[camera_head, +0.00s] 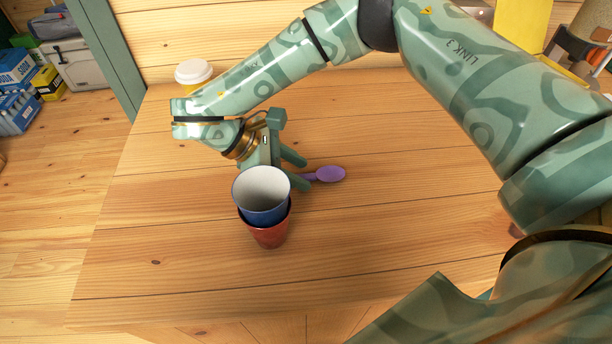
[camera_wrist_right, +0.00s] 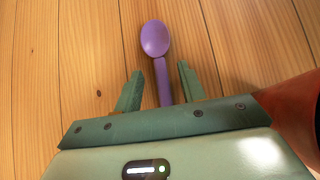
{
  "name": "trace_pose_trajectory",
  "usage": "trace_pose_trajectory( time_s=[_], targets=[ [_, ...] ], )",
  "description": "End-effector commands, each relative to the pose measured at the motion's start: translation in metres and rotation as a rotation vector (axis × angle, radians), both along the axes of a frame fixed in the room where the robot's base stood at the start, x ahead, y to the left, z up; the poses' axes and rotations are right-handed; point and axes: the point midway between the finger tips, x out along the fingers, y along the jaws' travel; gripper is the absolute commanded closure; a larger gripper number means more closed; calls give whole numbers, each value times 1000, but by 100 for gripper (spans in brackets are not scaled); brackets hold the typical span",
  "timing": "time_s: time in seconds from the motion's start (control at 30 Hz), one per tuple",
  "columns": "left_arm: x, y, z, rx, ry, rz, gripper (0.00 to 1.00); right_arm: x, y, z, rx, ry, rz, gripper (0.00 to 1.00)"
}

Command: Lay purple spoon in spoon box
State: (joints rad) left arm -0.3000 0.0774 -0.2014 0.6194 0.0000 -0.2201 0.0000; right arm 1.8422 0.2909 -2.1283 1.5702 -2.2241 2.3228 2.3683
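The purple spoon (camera_head: 330,174) lies on the wooden table, its bowl pointing right and its handle running under my right gripper (camera_head: 303,172). In the right wrist view the spoon (camera_wrist_right: 155,40) has its bowl beyond the fingertips. Its handle lies between the two fingers of my right gripper (camera_wrist_right: 159,78), with gaps on both sides. The right gripper is open, low over the handle. I cannot make out a spoon box in either view. My left gripper is not in view.
A blue cup (camera_head: 263,194) with a pale inside sits in a red cup (camera_head: 269,235), just in front of the right gripper. A white-lidded cup (camera_head: 194,73) stands at the back left. The table (camera_head: 180,280) is clear at the front left.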

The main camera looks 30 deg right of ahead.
Motion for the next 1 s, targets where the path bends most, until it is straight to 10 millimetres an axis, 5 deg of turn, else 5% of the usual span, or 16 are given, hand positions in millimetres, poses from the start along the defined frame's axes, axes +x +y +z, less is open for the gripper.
trace_pose_trajectory(
  time_s=[0.23, 0.37, 0.73, 1.0],
  targets=[
    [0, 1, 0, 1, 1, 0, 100, -1, -1, -1, 0, -2, 1, 63],
    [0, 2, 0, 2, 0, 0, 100, 0, -1, -1, 1, -1, 1, 99],
    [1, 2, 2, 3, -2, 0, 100, 0, -1, 4, 0, -2, 1, 100],
    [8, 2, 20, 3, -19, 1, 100, 0, -1, 60, 1, -8, 1, 100]
  ],
)
